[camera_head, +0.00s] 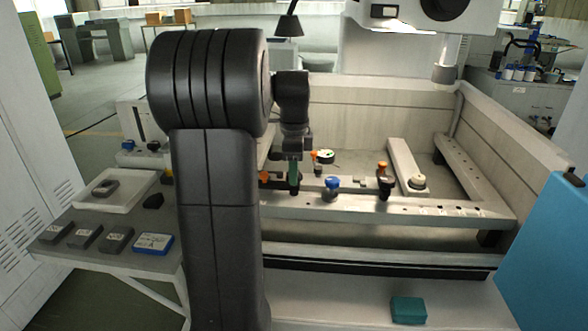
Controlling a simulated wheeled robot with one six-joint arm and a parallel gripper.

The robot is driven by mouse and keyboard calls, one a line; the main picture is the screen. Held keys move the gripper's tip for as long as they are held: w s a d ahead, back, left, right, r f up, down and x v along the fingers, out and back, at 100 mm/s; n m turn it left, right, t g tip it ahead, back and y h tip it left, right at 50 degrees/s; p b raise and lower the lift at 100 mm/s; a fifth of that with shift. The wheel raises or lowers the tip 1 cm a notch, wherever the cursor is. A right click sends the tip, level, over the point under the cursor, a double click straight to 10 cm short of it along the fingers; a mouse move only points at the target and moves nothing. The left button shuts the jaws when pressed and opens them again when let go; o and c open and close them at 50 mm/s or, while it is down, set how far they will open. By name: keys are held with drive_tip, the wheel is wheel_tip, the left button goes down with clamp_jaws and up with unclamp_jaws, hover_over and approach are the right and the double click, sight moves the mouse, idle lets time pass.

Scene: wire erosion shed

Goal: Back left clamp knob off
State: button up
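My gripper (295,172) points down over the near cross rail (440,209) of the machine tank. It is small and partly merges with a dark green shape at its tip, so I cannot tell if it is open or holds anything. An orange knob (264,177) shows just left of it, partly behind my arm. A blue knob (332,183) stands on the rail to its right. A dark clamp with an orange top (383,170) stands further right. A round black and white part (324,156) with orange beside it lies behind. Which knob is the back left one is unclear.
A side table (75,258) at left bears a white tray (108,204), several grey boxes and a blue box (153,244). A teal block (408,309) lies on the front ledge. A machine head (446,66) hangs over the tank's back right. A blue panel stands at right.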

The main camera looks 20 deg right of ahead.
drive_tip(key=shift+r+n+p, duration=0.1)
drive_tip(key=shift+n+p, duration=0.3)
drive_tip(key=shift+p, duration=0.05)
drive_tip(key=shift+n, duration=0.3)
drive_tip(key=n+p, duration=0.2)
drive_tip(key=n, duration=0.1)
drive_tip(key=shift+p, duration=0.35)
drive_tip(key=n+p, duration=0.2)
drive_tip(key=n, duration=0.4)
drive_tip(key=shift+n+p, duration=0.3)
drive_tip(key=o, duration=1)
wheel_tip(320, 180, up, 14)
drive_tip(key=shift+f, duration=0.2)
